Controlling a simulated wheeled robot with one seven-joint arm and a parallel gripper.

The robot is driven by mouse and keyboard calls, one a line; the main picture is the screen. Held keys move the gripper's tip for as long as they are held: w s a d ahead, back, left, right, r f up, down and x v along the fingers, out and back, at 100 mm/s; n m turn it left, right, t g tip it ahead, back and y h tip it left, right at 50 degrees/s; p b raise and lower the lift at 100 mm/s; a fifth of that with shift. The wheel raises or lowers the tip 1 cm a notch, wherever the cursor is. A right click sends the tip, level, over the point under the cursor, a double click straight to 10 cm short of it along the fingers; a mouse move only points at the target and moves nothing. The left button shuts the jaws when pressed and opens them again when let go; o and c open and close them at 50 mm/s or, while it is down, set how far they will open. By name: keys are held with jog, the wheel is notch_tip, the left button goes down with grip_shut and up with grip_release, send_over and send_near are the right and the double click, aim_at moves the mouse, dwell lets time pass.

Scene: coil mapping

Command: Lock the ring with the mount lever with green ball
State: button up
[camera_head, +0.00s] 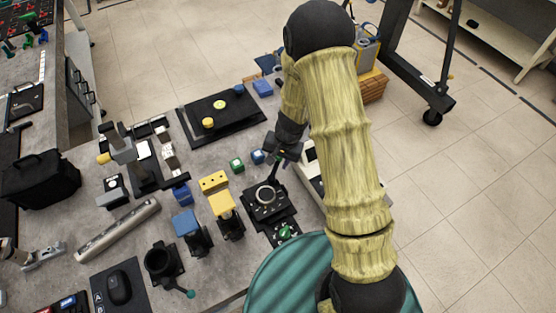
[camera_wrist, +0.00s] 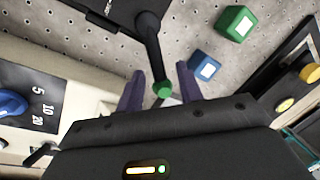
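The black mount (camera_head: 252,213) with a round metal ring (camera_head: 265,196) sits on the grey perforated table. Its black lever (camera_wrist: 152,52) rises from the mount and ends in a green ball (camera_wrist: 161,91). My gripper (camera_wrist: 161,84) is at the lever's end, with one dark purple finger on each side of the green ball. Gaps show between the ball and both fingers, so the gripper looks open. In the head view my gripper (camera_head: 283,153) is above the far side of the mount, and my arm comes in from the right. The ring is out of the wrist view.
A green cube (camera_head: 237,165) and a blue cube (camera_head: 257,156) lie close to my gripper. A white box with a dial (camera_head: 309,177) stands to the right, partly behind my arm. Yellow and blue levered blocks (camera_head: 222,203) stand left of the mount.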

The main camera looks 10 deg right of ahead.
jog(key=shift+f, duration=0.15)
grip_shut()
